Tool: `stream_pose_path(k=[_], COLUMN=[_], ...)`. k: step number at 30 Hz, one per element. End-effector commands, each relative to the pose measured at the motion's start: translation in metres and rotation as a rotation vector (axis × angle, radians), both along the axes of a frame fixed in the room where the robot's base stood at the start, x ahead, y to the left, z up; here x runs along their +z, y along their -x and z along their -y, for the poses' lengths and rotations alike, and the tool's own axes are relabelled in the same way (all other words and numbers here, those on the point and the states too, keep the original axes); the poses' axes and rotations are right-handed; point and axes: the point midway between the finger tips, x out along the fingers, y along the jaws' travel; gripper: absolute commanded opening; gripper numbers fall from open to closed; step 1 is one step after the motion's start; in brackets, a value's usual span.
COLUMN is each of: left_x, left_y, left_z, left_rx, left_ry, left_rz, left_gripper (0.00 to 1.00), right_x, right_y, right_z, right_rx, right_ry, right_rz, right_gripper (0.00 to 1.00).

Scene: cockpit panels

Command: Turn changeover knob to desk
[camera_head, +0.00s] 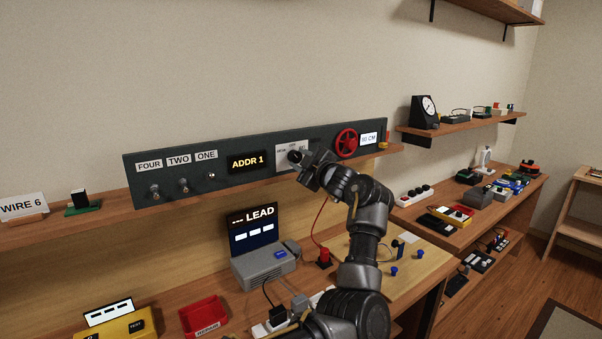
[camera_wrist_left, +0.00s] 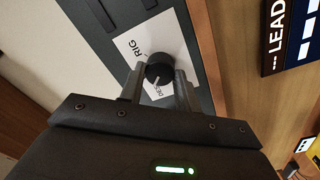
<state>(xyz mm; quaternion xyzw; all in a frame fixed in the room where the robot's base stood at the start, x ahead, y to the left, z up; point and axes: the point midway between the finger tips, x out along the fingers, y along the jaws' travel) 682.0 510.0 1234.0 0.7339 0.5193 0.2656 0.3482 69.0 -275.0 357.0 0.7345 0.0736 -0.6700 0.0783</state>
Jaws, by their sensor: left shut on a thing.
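The changeover knob (camera_wrist_left: 160,67) is a round black knob on a white plate (camera_wrist_left: 140,45) marked RIG, with a second label, partly hidden, that begins DES. A pale pointer mark on the knob's rim faces the DES label side in the left wrist view. My left gripper (camera_wrist_left: 160,84) is shut on the knob, one finger on each side. In the head view, my left gripper (camera_head: 300,161) is at the white plate (camera_head: 283,163) on the dark panel, and it covers part of the plate and knob.
The dark panel (camera_head: 223,175) also carries toggle switches (camera_head: 183,184), an ADDR 1 display (camera_head: 247,162) and a red handwheel (camera_head: 346,143) close to the right of my gripper. Below stand a grey LEAD device (camera_head: 264,266) and a red tray (camera_head: 204,318).

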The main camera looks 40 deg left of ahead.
Motion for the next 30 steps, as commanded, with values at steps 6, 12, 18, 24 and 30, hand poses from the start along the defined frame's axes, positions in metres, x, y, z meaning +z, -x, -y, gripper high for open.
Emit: stream_pose_path(k=[6,12,18,24,30], left_x=[-0.004,-0.002,-0.001,-0.001,0.000], left_y=[0.000,0.000,0.000,0.000,0.000], left_z=[0.000,0.000,0.000,0.000,0.000], left_rx=[0.000,-0.001,0.000,0.000,0.001], left_ry=[0.048,0.078,0.096,0.103,0.103], left_rz=[0.159,0.261,0.316,0.337,0.339], left_gripper=[0.10,0.10,0.10,0.10,0.10], right_x=[-0.025,-0.035,-0.040,-0.041,-0.041], right_y=[0.000,0.000,0.000,-0.001,-0.002], right_z=[0.000,0.000,0.000,0.002,0.008], right_rx=[0.000,0.000,0.000,0.001,0.002], right_ry=[0.000,0.000,0.001,0.004,0.010], right_rz=[0.000,0.000,-0.001,0.000,0.000], right_gripper=[0.00,0.00,0.00,0.00,0.00])
